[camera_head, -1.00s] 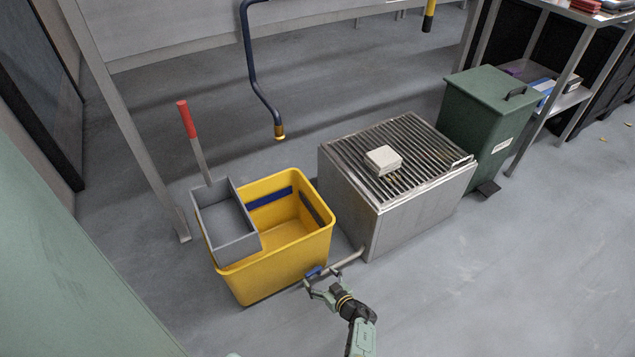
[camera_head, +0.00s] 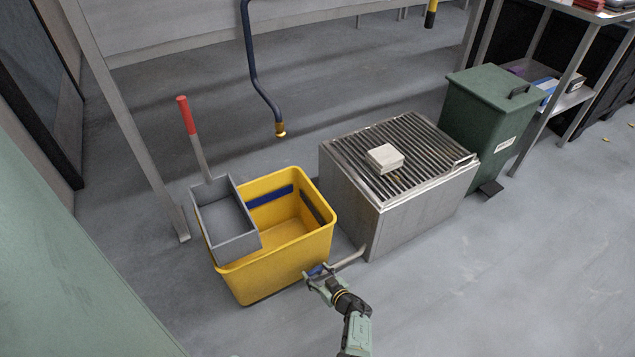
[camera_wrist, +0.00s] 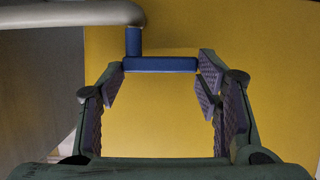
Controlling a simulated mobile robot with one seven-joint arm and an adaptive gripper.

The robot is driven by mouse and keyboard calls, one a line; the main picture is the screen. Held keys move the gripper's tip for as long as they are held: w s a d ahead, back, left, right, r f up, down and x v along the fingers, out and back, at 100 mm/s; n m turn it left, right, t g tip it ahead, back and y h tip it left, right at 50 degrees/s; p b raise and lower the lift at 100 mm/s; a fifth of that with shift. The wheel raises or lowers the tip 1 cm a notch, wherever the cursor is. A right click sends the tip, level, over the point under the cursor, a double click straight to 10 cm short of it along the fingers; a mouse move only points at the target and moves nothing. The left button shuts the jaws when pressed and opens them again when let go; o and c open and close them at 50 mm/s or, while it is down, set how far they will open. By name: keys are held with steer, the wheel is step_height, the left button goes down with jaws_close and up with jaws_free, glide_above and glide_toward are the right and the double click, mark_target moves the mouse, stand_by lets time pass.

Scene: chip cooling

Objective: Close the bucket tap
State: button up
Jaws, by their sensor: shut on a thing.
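The bucket tap is a blue handle (camera_wrist: 160,64) on a short blue stem under a grey pipe (camera_wrist: 70,14). In the head view the blue tap (camera_head: 317,270) sits at the end of the pipe (camera_head: 349,260), just over the front right side of the yellow bucket (camera_head: 285,262). My gripper (camera_wrist: 162,80) has its two fingertips at the two ends of the blue handle, which lies crosswise between them. In the head view my gripper (camera_head: 316,281) reaches the tap from the front right. The fingertips partly hide the tap there.
A grey metal box with a slatted top (camera_head: 415,218) stands right of the bucket, with a small white box (camera_head: 385,158) on it. A green bin (camera_head: 488,115) stands behind it. A grey wringer (camera_head: 224,220) sits in the bucket. The floor at front right is clear.

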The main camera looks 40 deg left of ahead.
steer(key=c, duration=0.5)
steer(key=shift+o, duration=0.2)
steer(key=shift+a+m+t, duration=0.1)
steer(key=shift+m+t, duration=0.3)
steer(key=o, duration=1.2)
steer(key=shift+c, duration=0.2)
